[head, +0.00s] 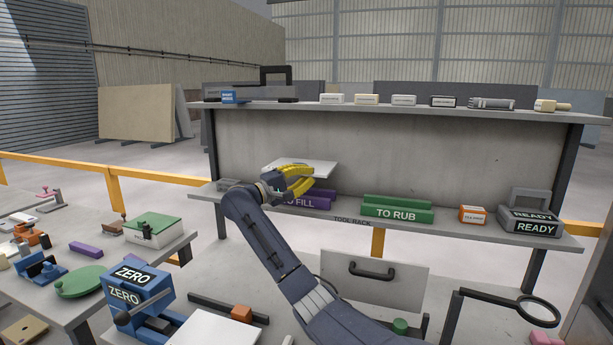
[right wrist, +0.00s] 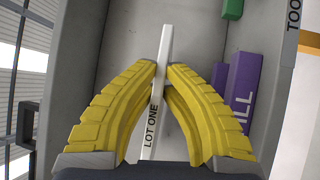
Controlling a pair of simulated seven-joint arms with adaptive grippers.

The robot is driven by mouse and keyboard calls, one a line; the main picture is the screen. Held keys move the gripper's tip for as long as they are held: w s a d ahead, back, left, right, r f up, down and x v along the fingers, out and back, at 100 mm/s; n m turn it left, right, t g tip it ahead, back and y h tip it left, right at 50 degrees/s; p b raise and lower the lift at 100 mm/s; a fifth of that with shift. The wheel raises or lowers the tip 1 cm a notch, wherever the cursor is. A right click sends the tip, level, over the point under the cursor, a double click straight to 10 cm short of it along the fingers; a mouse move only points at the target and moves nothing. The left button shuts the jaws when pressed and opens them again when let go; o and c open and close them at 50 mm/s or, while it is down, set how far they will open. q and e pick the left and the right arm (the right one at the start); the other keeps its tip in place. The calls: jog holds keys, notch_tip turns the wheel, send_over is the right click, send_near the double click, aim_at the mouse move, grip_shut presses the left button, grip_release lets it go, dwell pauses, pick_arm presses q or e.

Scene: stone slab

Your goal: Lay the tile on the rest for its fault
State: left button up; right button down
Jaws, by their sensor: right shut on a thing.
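A pale flat tile (head: 318,170) is held roughly level over the lower shelf of the rack, at the purple rest. My right gripper (head: 296,180) is shut on its near edge. In the right wrist view the tile (right wrist: 166,45) shows edge-on between the yellow fingers, with "LOT ONE" on its edge. The purple rest (head: 320,201), lettered "FILL" as far as I can read, is partly hidden by the gripper; it also shows in the right wrist view (right wrist: 241,85). The green rest (head: 397,212), lettered "TO RUB", is bare to its right. My left gripper is in neither view.
A black "READY" block (head: 530,224) and a small orange-and-white box (head: 473,215) stand right on the lower shelf. The upper shelf (head: 390,108) above the tile carries several small boxes. A blue "ZERO" fixture (head: 138,290) and a magnifier (head: 537,311) stand nearer.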

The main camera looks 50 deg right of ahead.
jog(key=shift+s+f, duration=0.1)
jog(key=shift+f, duration=4.1)
